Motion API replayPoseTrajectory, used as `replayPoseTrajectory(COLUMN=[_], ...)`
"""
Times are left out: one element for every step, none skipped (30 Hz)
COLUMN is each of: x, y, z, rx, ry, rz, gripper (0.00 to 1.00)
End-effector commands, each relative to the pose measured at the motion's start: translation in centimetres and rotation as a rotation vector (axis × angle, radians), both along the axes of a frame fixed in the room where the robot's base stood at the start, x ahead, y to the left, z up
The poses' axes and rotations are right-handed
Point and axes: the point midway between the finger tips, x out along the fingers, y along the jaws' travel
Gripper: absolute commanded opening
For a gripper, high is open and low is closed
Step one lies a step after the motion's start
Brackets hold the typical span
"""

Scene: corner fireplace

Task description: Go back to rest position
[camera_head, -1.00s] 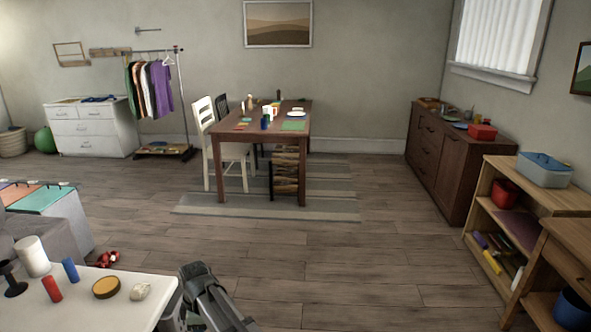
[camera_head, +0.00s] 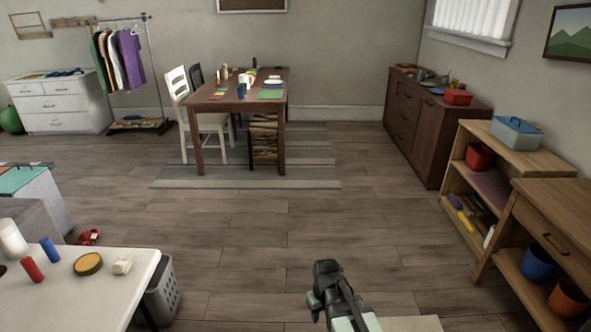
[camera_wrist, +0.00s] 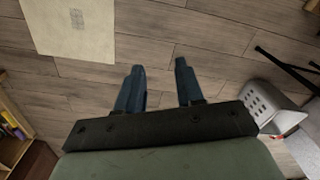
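My gripper (camera_wrist: 158,84) shows in the wrist view with its two blue-grey fingers apart and nothing between them. Bare wooden floor lies beyond the fingertips.
Wooden shelves (camera_head: 520,158) line the right. The middle floor is clear.

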Motion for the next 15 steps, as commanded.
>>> replayPoseTrajectory(x=[-0.8, -1.1, -1.4, -1.6, -1.9, -2.2, -2.4, -2.7, -3.0, -3.3, -3.5, -3.8, -4.1, -4.3, -4.7], y=[-1.7, -2.4, -3.3, -4.0, -4.7, -5.4, -6.0, -6.5, -7.2, -7.8, -8.3, -8.9, -9.1, -8.9, -8.9], z=[-0.3, -0.5, -0.7, -0.9, -1.0, -1.2, -1.3, -1.5, -1.6, -1.7, -1.8, -1.9, -2.3, -2.8, -3.4], rx=[-0.002, -0.004, -0.006, -0.008, -0.008, -0.01, -0.012, -0.013, -0.014, -0.015, -0.017, -0.017, -0.019, -0.02, -0.022], ry=[0.001, 0.001, 0.0, 0.0, -0.001, -0.002, -0.002, -0.002, -0.002, -0.003, -0.003, -0.005, 0.0, 0.01, 0.022], rz=[-0.059, -0.092, -0.131, -0.16, -0.187, -0.221, -0.248, -0.271, -0.303, -0.326, -0.35, -0.379, -0.391, -0.385, -0.383], gripper=[0.37, 0.37, 0.37, 0.37, 0.37, 0.37, 0.37, 0.37, 0.37, 0.37, 0.37, 0.37, 0.37, 0.37, 0.37])
